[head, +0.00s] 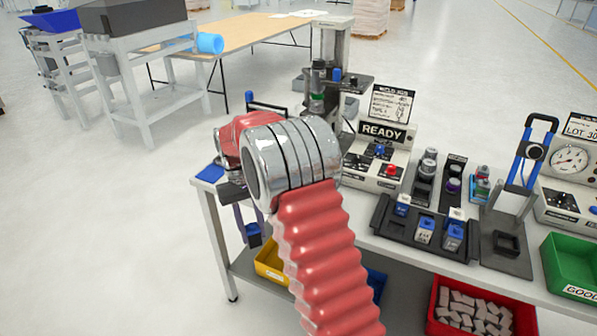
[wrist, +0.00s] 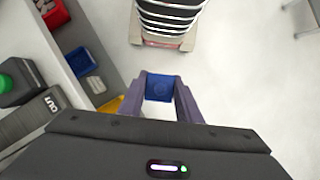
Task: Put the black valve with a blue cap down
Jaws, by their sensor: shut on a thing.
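My gripper (wrist: 161,80) is shut on the valve with a blue cap (wrist: 159,90); in the wrist view only its blue face shows clearly between the two purple fingers. In the head view the gripper (head: 250,222) points down beside the table's left end, partly behind my red arm. The held valve (head: 254,236) shows there as a small dark and blue block, below the height of the tabletop. It hangs over the floor and appears to touch nothing but the fingers.
The workbench (head: 375,240) stands to the right. It carries a READY box (head: 381,134), a black tray (head: 408,243) with several blue-capped parts, and a blue-handled press (head: 530,160). A yellow bin (head: 268,262) and a red bin (head: 440,325) sit lower down.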

